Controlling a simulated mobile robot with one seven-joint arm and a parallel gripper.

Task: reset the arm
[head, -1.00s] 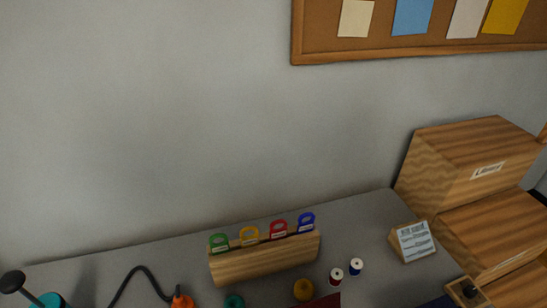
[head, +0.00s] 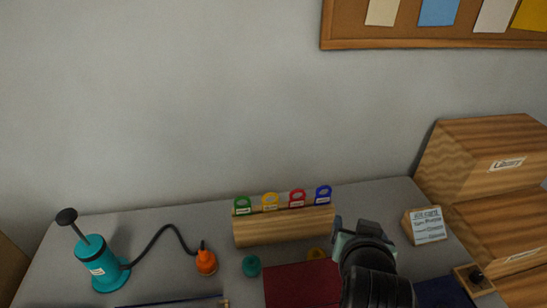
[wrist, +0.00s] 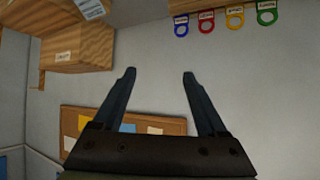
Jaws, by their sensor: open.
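My gripper (wrist: 158,80) is open and empty in the wrist view, its two dark fingers apart with bare wall between them. That view appears upside down, with the corkboard low and the coloured rings along the top. In the head view my dark arm and the gripper's end (head: 362,232) rise at the lower right, over the table in front of the wooden ring holder's right end. The fingertips are hard to make out there. The arm hides part of the table and some small items behind it.
The wooden holder (head: 285,226) carries several coloured rings. A teal pump (head: 97,262) and orange piece (head: 206,262) stand left. A dark red mat (head: 300,285) lies in front. A small sign (head: 428,226) and wooden boxes (head: 490,165) are right. A corkboard (head: 440,36) hangs above.

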